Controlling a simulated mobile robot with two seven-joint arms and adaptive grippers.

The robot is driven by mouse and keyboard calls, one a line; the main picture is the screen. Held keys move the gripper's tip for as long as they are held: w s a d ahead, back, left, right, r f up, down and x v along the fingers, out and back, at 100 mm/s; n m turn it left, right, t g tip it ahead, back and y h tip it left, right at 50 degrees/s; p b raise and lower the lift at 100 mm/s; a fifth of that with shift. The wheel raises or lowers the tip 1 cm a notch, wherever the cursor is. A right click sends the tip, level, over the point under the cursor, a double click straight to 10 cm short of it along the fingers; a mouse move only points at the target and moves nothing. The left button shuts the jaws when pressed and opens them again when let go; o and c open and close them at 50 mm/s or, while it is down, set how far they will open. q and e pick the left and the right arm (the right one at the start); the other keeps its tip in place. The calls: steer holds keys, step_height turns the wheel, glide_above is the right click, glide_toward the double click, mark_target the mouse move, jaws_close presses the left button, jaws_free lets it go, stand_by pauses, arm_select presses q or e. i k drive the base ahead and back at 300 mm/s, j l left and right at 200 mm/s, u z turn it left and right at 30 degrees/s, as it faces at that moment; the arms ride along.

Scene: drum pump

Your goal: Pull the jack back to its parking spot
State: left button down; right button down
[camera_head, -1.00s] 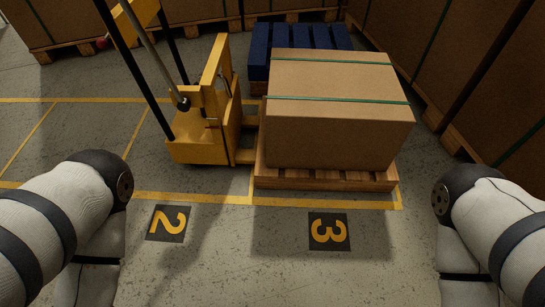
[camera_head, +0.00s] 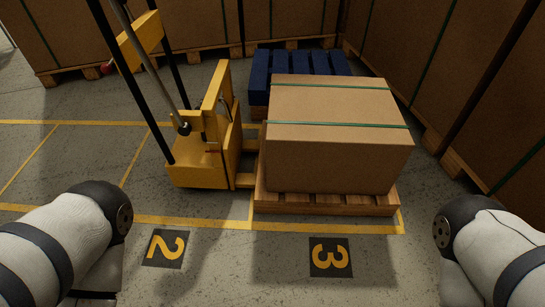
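The yellow pallet jack (camera_head: 198,167) stands left of the boxed pallet, in the bay marked 2. It has black uprights and a grey handle rod (camera_head: 150,70) that runs up out of the top of the picture. Its low yellow fork parts (camera_head: 246,180) reach right to the wooden pallet (camera_head: 325,203) in bay 3. How far they go under it is hidden. A large strapped cardboard box (camera_head: 335,150) sits on that pallet. My two arms show at the lower left and lower right, apart from the jack. Neither gripper is in the picture.
Yellow floor lines (camera_head: 180,221) mark the bays, with floor plates 2 (camera_head: 166,248) and 3 (camera_head: 330,257). A blue pallet (camera_head: 300,63) lies behind the box. Tall boxes on pallets (camera_head: 440,70) line the back and right. Floor at the left is clear.

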mark_target(188, 165)
steer(key=i+j+z, duration=0.15)
steer(key=j, duration=1.05)
steer(key=i+j+z, duration=0.2)
steer(key=j, duration=1)
steer(key=j+z, duration=0.15)
steer(key=j, duration=1.05)
